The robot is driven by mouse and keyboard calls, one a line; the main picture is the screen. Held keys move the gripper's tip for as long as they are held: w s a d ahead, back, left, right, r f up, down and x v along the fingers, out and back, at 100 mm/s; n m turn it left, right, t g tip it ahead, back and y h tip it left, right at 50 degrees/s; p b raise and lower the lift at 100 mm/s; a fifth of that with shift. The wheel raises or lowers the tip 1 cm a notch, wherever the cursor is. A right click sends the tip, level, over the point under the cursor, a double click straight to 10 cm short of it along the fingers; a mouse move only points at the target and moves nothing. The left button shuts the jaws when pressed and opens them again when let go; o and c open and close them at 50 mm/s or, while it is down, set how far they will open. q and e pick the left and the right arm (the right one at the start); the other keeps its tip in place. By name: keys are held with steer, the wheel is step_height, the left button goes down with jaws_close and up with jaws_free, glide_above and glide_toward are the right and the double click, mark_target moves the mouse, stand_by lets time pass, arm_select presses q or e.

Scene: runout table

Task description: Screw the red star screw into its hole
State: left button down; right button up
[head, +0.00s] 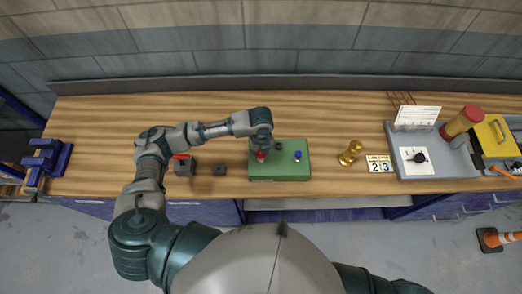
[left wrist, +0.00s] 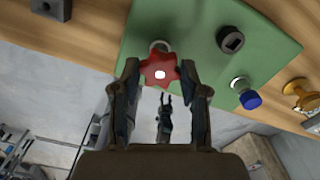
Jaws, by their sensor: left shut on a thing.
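The red star screw (head: 262,156) is at the left part of the green board (head: 292,171). In the left wrist view the red star head (left wrist: 160,71) sits between the two fingers of my left gripper (left wrist: 159,78), which is shut on it. A grey round part (left wrist: 158,46) shows just behind the head, over the board; I cannot tell how deep the screw sits. The left gripper (head: 262,152) also shows in the head view, pointing down at the board. A small dark two-pronged shape (left wrist: 164,115) lies far below between the fingers; it may be my right gripper.
Dark blocks (head: 219,169) lie to the left. The table behind the board is clear.

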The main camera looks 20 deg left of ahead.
arm_select(q)
steer(key=m, duration=0.4)
steer(key=shift+m, duration=0.3)
steer(key=m, duration=0.4)
steer(key=shift+m, duration=0.3)
steer(key=m, duration=0.4)
steer(key=shift+m, duration=0.4)
